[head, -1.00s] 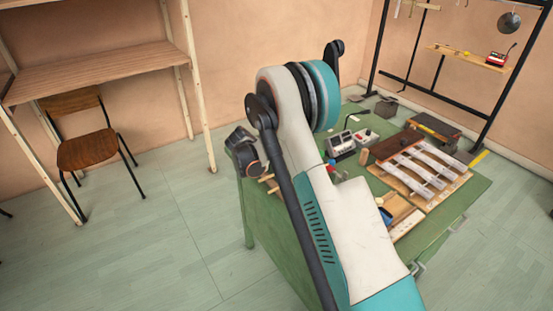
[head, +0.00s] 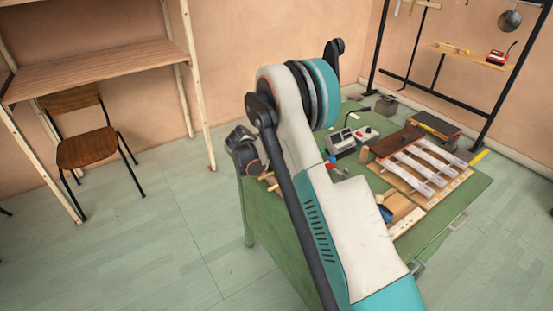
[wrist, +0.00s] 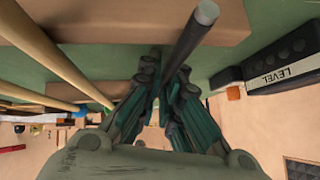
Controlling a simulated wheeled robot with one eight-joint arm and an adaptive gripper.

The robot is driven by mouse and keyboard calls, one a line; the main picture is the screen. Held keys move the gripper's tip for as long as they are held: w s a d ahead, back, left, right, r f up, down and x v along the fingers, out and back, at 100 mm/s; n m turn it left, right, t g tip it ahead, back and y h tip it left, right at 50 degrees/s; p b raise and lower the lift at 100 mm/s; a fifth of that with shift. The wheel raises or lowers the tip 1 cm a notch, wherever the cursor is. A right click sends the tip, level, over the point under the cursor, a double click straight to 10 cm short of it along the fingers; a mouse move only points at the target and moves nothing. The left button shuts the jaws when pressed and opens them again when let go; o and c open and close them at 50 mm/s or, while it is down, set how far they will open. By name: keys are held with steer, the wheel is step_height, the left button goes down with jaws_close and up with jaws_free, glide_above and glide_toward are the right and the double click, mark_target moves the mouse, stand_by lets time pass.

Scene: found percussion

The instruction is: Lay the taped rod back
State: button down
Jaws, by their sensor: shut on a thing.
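The taped rod (wrist: 186,42) is a dark rod with a pale grey end, seen in the wrist view. My gripper (wrist: 165,77) is shut on it, with the rod sticking out from between the fingers toward the top of the picture. The grey end overlaps a wooden block (wrist: 120,18) in this view; I cannot tell whether they touch. In the head view my arm hides the fingers and the rod.
Wooden sticks (wrist: 45,55) lie left of my gripper, and a black bar marked LEVEL (wrist: 285,70) is to its right. The green table (head: 455,205) bears slatted bars (head: 425,165) and a grey device (head: 341,141). A chair (head: 88,150) stands left on clear floor.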

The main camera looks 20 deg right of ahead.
steer(key=c, duration=1.7)
jaws_free()
steer(key=shift+f, duration=0.1)
steer(key=shift+a, duration=0.1)
steer(key=v, duration=1.2)
